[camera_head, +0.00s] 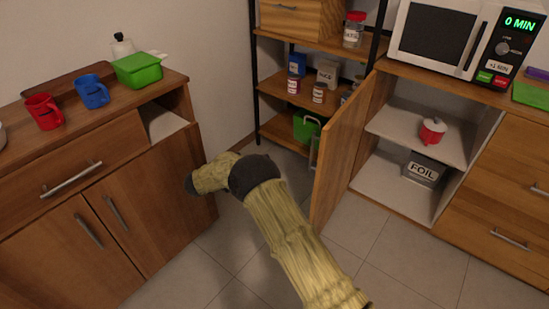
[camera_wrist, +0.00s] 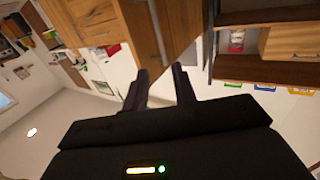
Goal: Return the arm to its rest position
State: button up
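In the wrist view my gripper (camera_wrist: 160,80) shows two dark fingers spread apart, with a clear gap and nothing between them. Beyond the fingers are wooden cabinet fronts. In the head view my arm reaches up from the bottom centre and bends left at a dark joint, over the floor between the left cabinet and the open door. Its far end points at the side of the left cabinet (camera_head: 165,215); the gripper itself cannot be made out there.
An open cabinet door (camera_head: 341,150) stands just right of my arm. A black-framed shelf (camera_head: 270,135) with jars stands behind. The left counter holds a red mug (camera_head: 44,112), a blue mug (camera_head: 92,91) and a green box (camera_head: 138,70). Tiled floor (camera_head: 400,265) is clear at front right.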

dwell(0.5)
jog(key=w+d+r+n+t+y, duration=0.5)
jog(key=w+r+n+t+y, duration=0.35)
jog(key=r+y, duration=0.4)
jog(key=s+d+f+n+g+y, duration=0.1)
jog(key=s+d+f+g, duration=0.3)
jog(key=s, duration=0.8)
jog(key=s+d+f+n+g+y, duration=0.15)
jog(key=s+d+g, duration=0.45)
jog(key=s, duration=0.7)
jog(key=s+d+f+n+g+y, duration=0.15)
jog(key=s+d+g, duration=0.35)
jog(key=s, duration=0.7)
notch_tip(320, 180, up, 33)
jog(key=t+p, duration=0.1)
jog(key=p, duration=3.2)
jog(key=shift+w+d+f+p, duration=0.15)
jog(key=shift+d+p, duration=0.25)
